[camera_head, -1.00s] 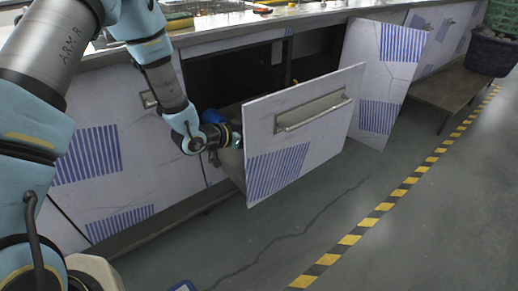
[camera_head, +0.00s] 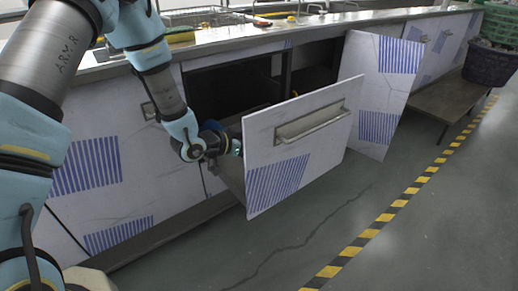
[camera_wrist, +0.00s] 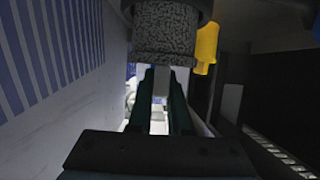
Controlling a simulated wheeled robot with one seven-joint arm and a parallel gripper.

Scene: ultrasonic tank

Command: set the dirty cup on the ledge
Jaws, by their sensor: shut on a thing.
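In the wrist view a dark grey, speckled, rounded thing (camera_wrist: 165,30), which looks like the dirty cup, is at the top, right at the fingertips. My gripper (camera_wrist: 160,78) is shut on it; the exact contact is hard to see. In the head view my gripper (camera_head: 236,147) is low behind the front of the pulled-out drawer (camera_head: 262,150), and the cup cannot be made out there. I cannot tell for sure which surface is the ledge.
A steel countertop (camera_head: 225,46) runs above the cabinets, with a wire rack (camera_head: 200,15) on it. An open cabinet door (camera_head: 383,90) stands right of the drawer. A yellow thing (camera_wrist: 206,45) is close beside the cup. The floor in front is clear.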

